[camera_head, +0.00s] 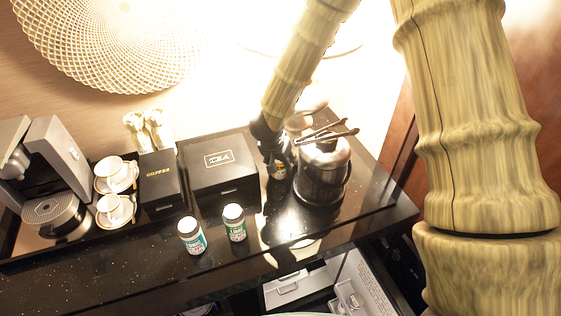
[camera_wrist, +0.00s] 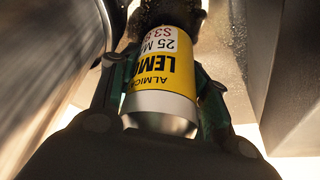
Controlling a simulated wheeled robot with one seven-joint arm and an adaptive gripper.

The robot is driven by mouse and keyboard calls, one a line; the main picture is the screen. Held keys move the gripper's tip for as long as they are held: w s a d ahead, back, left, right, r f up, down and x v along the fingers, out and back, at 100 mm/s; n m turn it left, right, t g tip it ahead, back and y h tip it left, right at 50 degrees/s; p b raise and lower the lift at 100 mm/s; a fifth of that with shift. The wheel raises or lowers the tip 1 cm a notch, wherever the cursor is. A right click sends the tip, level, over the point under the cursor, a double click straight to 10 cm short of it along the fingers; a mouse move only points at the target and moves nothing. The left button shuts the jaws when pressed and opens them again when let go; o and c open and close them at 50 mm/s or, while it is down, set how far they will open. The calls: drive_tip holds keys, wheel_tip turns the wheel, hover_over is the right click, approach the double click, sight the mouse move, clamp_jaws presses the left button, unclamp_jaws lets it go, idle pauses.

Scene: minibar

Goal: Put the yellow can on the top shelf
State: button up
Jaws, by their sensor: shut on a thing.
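The yellow can (camera_head: 278,173) is in the head view, at the black counter between the black tea box and the metal ice bucket. My gripper (camera_head: 272,153) comes down on it from above and hides most of it. In the wrist view the can (camera_wrist: 163,75) has a yellow and white label with lemon lettering and a silver end. The two fingers are shut on its sides. Whether the can touches the counter I cannot tell. I cannot make out for sure which surface is the top shelf.
The ice bucket (camera_head: 322,172) with tongs stands close right of my gripper, the tea box (camera_head: 221,167) close left. Two white cans, one teal-labelled (camera_head: 192,236) and one green-labelled (camera_head: 234,222), stand near the front edge. Below is an open compartment (camera_head: 345,285). Cups and a coffee machine are left.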

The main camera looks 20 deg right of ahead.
drive_tip(key=o, duration=1.2)
drive_tip(key=shift+c, duration=0.2)
